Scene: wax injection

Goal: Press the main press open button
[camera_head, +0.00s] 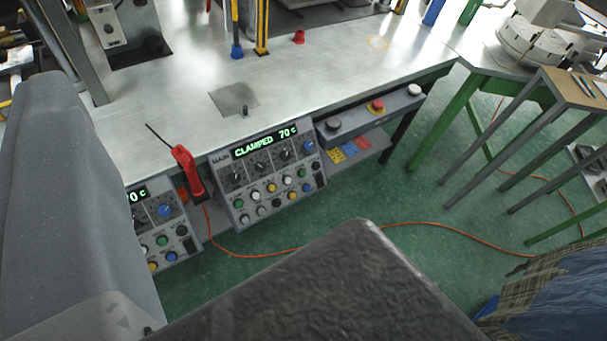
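A grey control panel (267,170) hangs at the table's front edge. Its green display (265,143) reads "CLAMPED 70 c". Dark knobs and several coloured buttons sit below it; their labels are too small to read, so I cannot tell which is the press open button. A second panel (160,228), partly hidden at left, shows "0 c". A large smooth grey shape (75,190) fills the left edge and a dark textured one (345,290) the bottom. They look like parts of my gripper, but I cannot tell its opening. Neither visibly covers the first panel.
A grey bar (354,117) right of the panel carries a black, a red (376,105) and a white button. A red-handled tool (187,170) hangs between the panels. An orange cable (440,228) crosses the green floor. A green-legged table (440,120) stands at right.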

